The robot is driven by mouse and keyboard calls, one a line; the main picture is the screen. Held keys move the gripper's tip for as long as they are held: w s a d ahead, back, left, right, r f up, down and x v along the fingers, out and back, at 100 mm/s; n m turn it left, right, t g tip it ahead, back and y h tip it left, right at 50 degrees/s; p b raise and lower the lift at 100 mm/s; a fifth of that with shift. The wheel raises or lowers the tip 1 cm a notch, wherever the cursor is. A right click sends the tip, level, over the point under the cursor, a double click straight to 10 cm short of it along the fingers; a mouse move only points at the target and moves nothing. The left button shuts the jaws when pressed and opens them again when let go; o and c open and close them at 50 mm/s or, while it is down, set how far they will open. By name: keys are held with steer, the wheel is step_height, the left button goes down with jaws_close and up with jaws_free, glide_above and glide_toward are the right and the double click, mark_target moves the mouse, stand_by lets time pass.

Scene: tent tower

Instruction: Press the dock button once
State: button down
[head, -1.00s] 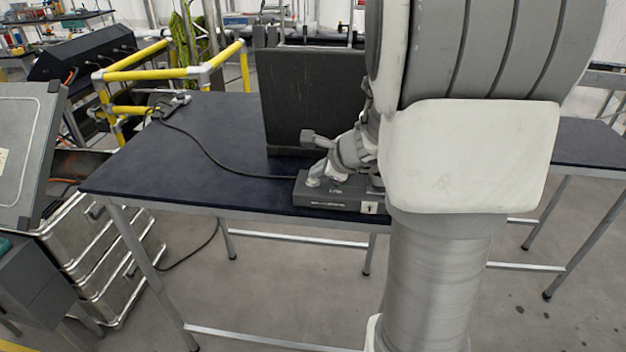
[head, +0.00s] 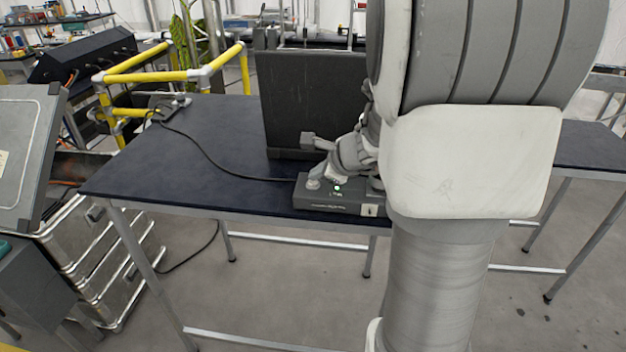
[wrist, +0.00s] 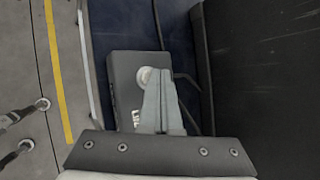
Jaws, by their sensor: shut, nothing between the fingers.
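The dock (head: 330,205) is a dark grey box near the front edge of the dark table. Its pale round button (head: 313,183) is at the left end of its top; in the wrist view the button (wrist: 146,74) shows just left of my fingertips, partly hidden behind them. A small green light (head: 337,188) is lit on the dock's top. My gripper (head: 333,177) is shut and empty, above the dock to the right of the button; it also shows in the wrist view (wrist: 158,75). The dock's right end is partly hidden by my arm.
A black upright panel (head: 310,100) stands on the table (head: 215,135) close behind the dock. A black cable (head: 205,152) runs from the dock across the table to a small device (head: 170,105) by yellow rails (head: 140,75). The table's left part is mostly clear.

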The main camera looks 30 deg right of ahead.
steer(key=shift+r, duration=0.6)
step_height(320, 180, up, 5)
steer(key=p, duration=0.4)
steer(key=shift+p, duration=0.4)
